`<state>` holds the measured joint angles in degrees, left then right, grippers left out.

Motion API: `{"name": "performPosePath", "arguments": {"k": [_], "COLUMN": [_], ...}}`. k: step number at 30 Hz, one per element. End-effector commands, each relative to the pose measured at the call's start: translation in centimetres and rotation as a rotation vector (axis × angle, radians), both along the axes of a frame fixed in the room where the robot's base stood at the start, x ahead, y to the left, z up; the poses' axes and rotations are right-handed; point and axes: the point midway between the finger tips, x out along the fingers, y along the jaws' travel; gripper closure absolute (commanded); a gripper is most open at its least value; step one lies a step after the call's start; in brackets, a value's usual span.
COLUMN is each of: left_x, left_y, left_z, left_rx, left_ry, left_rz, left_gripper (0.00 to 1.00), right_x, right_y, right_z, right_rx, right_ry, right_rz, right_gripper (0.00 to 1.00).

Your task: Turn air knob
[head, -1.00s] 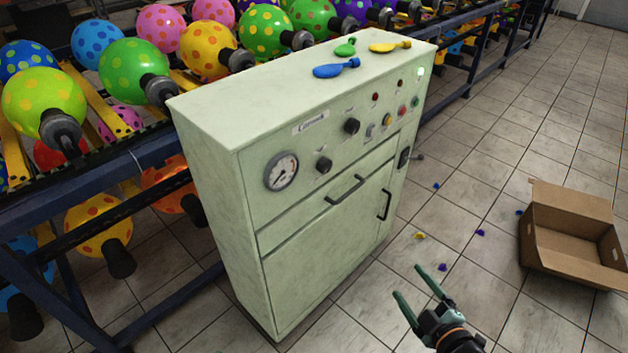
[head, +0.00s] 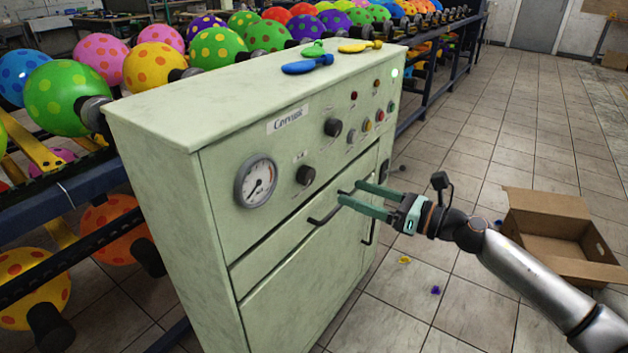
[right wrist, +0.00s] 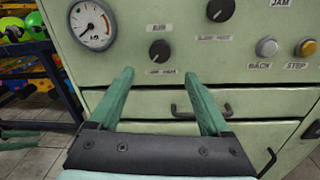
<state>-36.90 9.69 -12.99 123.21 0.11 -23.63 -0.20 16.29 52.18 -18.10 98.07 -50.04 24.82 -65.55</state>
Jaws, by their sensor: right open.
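The air knob (head: 305,175) is a black round knob on the front of the pale green cabinet (head: 225,185), right of the pressure gauge (head: 257,181). The right wrist view shows the knob (right wrist: 160,50) just beyond and between my fingertips, its label small and blurred. My right gripper (head: 350,191) is open and empty, in front of the cabinet, to the right of and slightly below the knob in the head view. Its fingers do not touch the knob. Teal bars at the left edge of the right wrist view look like my left gripper (right wrist: 18,140); its opening is unclear.
Another black knob (head: 333,127) sits higher on the panel, with several buttons to its right. A drawer handle (head: 325,210) juts out below. Deflated balloons lie on top. A balloon rack stands behind; an open cardboard box (head: 548,215) is on the floor at right.

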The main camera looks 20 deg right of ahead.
Motion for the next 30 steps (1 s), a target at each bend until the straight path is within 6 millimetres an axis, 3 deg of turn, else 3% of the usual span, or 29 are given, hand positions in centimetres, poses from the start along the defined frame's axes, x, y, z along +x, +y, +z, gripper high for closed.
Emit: {"name": "performPosePath", "arguments": {"k": [9,15,30], "left_x": [-2.5,-3.2,-3.3], "left_y": [-0.1,-0.2,-0.2], "left_z": [-3.3,-4.1,-4.3], "left_rx": [-0.002,-0.003,-0.002], "left_ry": [0.162,0.202,0.208], "left_rz": [0.006,0.006,0.006], "left_gripper": [0.50,0.50,0.50], "right_x": [4.2,6.5,7.5], "right_y": [3.8,5.7,6.7], "right_z": [0.3,0.1,0.0], "right_rx": [0.006,0.007,0.004], "right_ry": [-0.002,0.001,0.003], "right_rz": [0.001,-0.001,-0.001], "right_gripper": [0.19,0.19,0.21]}}
